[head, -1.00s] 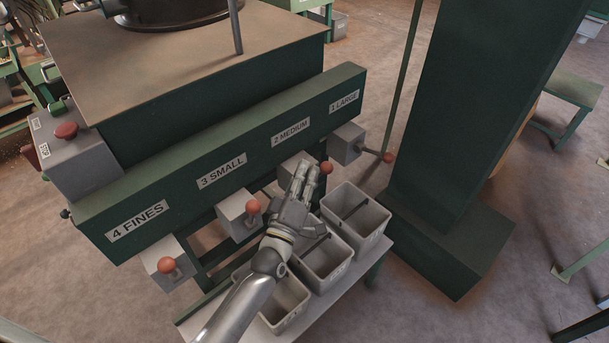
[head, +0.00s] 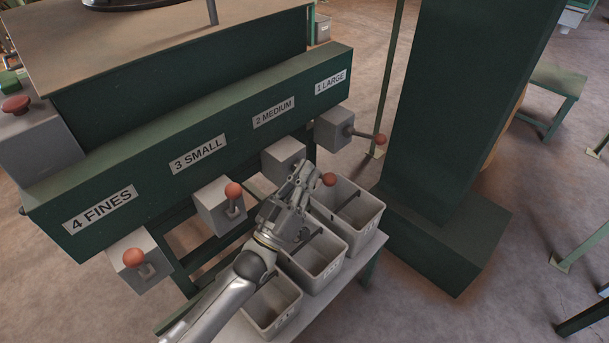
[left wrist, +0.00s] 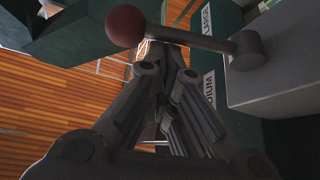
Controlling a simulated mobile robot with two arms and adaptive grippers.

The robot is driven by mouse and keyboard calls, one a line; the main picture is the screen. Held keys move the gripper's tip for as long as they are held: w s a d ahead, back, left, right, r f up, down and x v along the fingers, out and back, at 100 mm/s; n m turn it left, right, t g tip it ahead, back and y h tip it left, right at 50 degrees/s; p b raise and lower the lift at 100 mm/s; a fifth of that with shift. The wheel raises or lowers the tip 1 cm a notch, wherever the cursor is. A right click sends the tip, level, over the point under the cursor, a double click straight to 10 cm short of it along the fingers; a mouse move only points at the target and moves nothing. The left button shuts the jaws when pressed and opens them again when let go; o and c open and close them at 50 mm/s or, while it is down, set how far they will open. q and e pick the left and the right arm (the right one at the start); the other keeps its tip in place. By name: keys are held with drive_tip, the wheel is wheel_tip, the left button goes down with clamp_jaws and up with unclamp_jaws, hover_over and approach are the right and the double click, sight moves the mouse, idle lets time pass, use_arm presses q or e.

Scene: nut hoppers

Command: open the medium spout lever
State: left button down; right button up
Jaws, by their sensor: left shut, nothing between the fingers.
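The medium spout (head: 283,158) is a grey box below the "2 MEDIUM" label (head: 273,112). Its lever, with a red ball knob (head: 329,179), points outward to the right, much like the large spout's lever. In the left wrist view the red knob (left wrist: 126,25) and its dark rod (left wrist: 195,40) cross just beyond my fingertips. My left gripper (head: 308,172) is shut and empty, with its fingertips beside the medium lever near the knob. Whether they touch the lever I cannot tell. The gripper hides part of the lever rod. My right gripper is out of view.
The small spout's knob (head: 233,190) and the fines spout's knob (head: 133,257) stand up at the left. The large spout's knob (head: 380,139) sticks out right. Grey bins (head: 374,207) stand on a bench below. A green column (head: 425,120) rises at the right.

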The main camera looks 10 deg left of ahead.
use_arm(q)
drive_tip(key=shift+f+m+h, duration=0.1)
drive_tip(key=shift+m+h, duration=0.2)
idle(0.4)
drive_tip(key=v, duration=1.2)
drive_tip(key=shift+s+d, duration=0.1)
